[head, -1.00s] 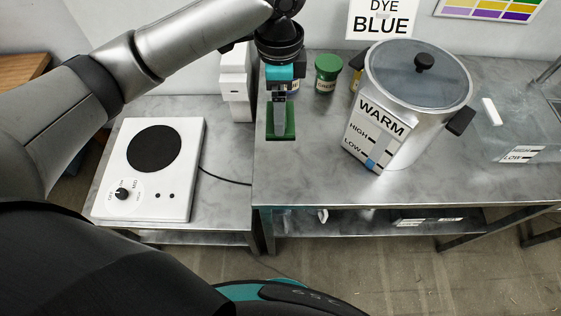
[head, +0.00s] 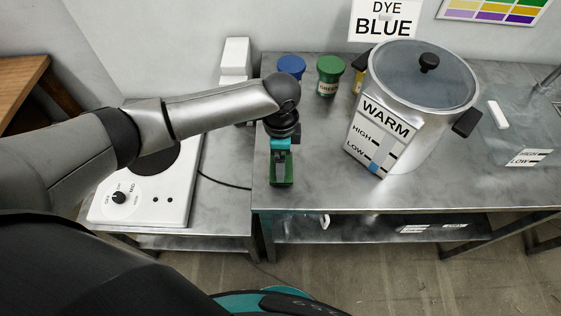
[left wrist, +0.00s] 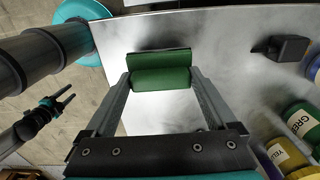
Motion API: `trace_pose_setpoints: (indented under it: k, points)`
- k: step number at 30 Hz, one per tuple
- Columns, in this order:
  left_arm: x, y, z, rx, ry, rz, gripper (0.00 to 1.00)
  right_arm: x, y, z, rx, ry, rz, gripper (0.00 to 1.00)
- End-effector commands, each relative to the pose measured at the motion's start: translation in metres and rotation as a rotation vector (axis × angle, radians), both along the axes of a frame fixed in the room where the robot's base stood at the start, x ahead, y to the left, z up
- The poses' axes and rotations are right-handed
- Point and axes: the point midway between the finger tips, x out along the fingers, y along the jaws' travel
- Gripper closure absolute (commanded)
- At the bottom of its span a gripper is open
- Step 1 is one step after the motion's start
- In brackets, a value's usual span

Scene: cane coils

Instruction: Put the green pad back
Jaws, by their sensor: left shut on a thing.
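The green pad (head: 281,172) is held between the fingers of my left gripper (head: 280,160), over the front left part of the steel table. In the left wrist view the green pad (left wrist: 160,74) lies across both fingertips, with the grey tabletop behind it. I cannot tell whether it touches the table. My left gripper (left wrist: 160,82) is shut on it. My right gripper (left wrist: 68,96) shows small at the left of the left wrist view, its fingers apart and empty, away from the table. It is not in the head view.
A steel pot (head: 425,110) with a WARM label stands right of the pad. Blue (head: 291,67), green (head: 329,76) and yellow (head: 360,75) jars stand behind. A white hotplate (head: 150,205) sits on the left stand. The tabletop between pad and pot is clear.

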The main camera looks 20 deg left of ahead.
Motion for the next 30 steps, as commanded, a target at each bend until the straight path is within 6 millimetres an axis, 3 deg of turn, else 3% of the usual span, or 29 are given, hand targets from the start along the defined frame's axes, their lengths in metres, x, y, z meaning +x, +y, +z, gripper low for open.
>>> trace_pose_setpoints:
  k: [4, 17, 18, 20, 30]
  points:
    - [0.000, -0.001, -0.019, -0.001, -0.001, -0.002, 0.54, 0.001, 0.000, -0.004, -0.001, -0.001, -0.001, 0.53]
    - [0.000, 0.000, -0.024, -0.001, -0.001, -0.001, 0.54, 0.002, -0.001, -0.005, -0.001, -0.003, -0.001, 0.53]
    - [0.000, 0.000, -0.023, -0.001, -0.001, -0.001, 0.05, 0.002, -0.001, -0.004, -0.001, -0.003, -0.001, 0.53]
    - [0.000, 0.000, -0.023, -0.001, -0.001, -0.001, 0.00, 0.002, -0.001, -0.004, -0.001, -0.003, -0.002, 0.53]
    - [0.001, 0.000, -0.014, -0.001, -0.003, -0.002, 0.00, 0.002, -0.001, -0.002, -0.001, -0.003, -0.002, 0.53]
